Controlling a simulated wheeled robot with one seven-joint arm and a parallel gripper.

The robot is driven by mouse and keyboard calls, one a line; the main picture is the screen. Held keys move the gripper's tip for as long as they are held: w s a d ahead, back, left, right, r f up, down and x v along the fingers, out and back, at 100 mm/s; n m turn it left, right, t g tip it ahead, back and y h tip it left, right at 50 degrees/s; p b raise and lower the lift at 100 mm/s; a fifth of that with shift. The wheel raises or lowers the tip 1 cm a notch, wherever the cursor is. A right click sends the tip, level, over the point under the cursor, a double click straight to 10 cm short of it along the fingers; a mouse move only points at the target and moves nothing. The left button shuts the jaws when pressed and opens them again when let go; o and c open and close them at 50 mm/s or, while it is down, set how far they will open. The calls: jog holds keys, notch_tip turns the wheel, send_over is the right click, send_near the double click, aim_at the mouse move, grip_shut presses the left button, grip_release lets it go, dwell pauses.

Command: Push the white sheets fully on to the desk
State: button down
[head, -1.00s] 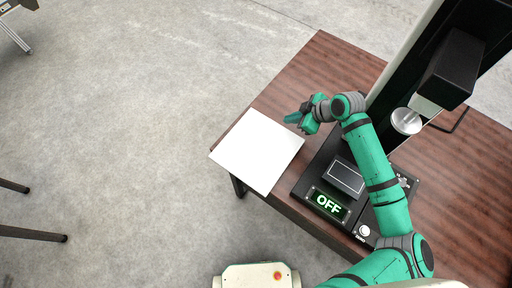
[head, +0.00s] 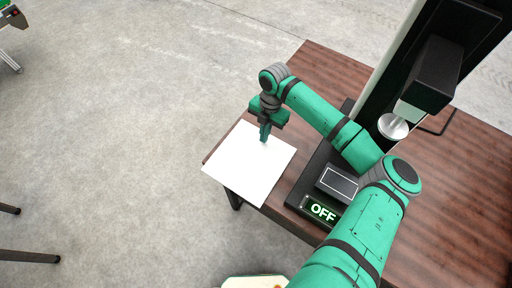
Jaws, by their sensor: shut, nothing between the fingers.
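The white sheets (head: 245,168) show as one flat white rectangle at the left edge of the brown wooden desk (head: 312,75). Their left and lower-left part sticks out past the desk edge over the floor; a desk leg shows just below them. My gripper (head: 265,138) is shut and empty, pointing down over the upper right part of the sheets. I cannot tell whether its fingertips touch the paper. How many sheets lie in the stack cannot be told.
A black device with a lit "OFF" display (head: 322,211) stands on the desk right of the sheets. Behind it rises a tall black and white column with a silver round plate (head: 393,126).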

send_near(247, 166)
jog(key=f, duration=0.3)
jog(key=s+a+f, duration=0.1)
jog(key=f, duration=0.1)
jog(key=shift+f, duration=0.1)
jog(key=shift+d+f, duration=0.1)
jog(key=shift+f, duration=0.75)
jog(key=shift+f, duration=0.1)
